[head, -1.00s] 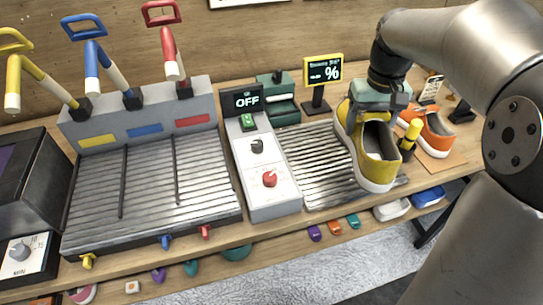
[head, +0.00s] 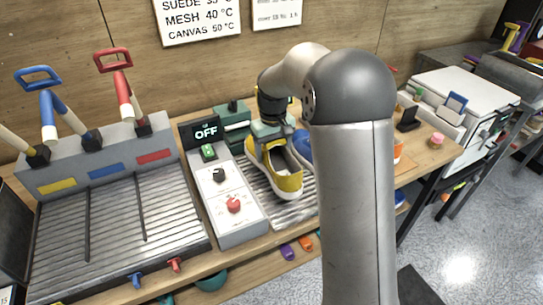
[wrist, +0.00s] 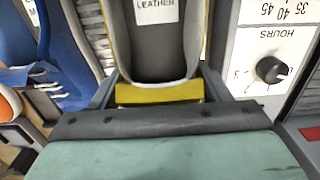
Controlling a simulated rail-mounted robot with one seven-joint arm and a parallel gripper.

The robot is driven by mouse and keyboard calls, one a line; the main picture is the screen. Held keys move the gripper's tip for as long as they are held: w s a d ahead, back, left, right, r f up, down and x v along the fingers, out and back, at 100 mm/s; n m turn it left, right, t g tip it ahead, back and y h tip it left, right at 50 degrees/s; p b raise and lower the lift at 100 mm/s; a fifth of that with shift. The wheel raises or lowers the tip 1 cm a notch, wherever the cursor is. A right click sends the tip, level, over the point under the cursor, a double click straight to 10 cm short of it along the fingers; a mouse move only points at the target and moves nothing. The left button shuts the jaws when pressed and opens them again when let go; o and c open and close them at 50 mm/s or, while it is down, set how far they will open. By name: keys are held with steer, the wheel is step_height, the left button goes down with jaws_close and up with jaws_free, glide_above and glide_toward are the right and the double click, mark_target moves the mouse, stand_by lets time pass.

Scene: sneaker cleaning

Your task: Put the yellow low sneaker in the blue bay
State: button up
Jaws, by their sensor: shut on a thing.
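The yellow low sneaker (head: 290,184) hangs toe-down from my gripper (head: 270,132), over the ribbed tray right of the control box. In the wrist view my gripper (wrist: 160,95) is shut on the sneaker's yellow heel (wrist: 160,92); a "LEATHER" label shows inside the shoe. I cannot tell how far its toe is above the tray. The blue bay (head: 117,205) is the middle ribbed lane of the rack at left, between two dark dividers and below a blue label (head: 106,171). It is empty.
The control box (head: 226,190), showing OFF, stands between sneaker and rack. A blue sneaker (head: 304,147) is just behind at right; it also shows in the wrist view (wrist: 65,55). Blue (head: 47,115) and red (head: 121,80) handled levers rise behind the rack.

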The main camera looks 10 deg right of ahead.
mark_target(273, 153)
steer(key=shift+w+f, duration=0.7)
steer(key=shift+f, duration=0.05)
steer(key=shift+w+f, duration=0.1)
steer(key=shift+f, duration=1.55)
steer(key=shift+f, duration=0.15)
steer(key=o, duration=1.2)
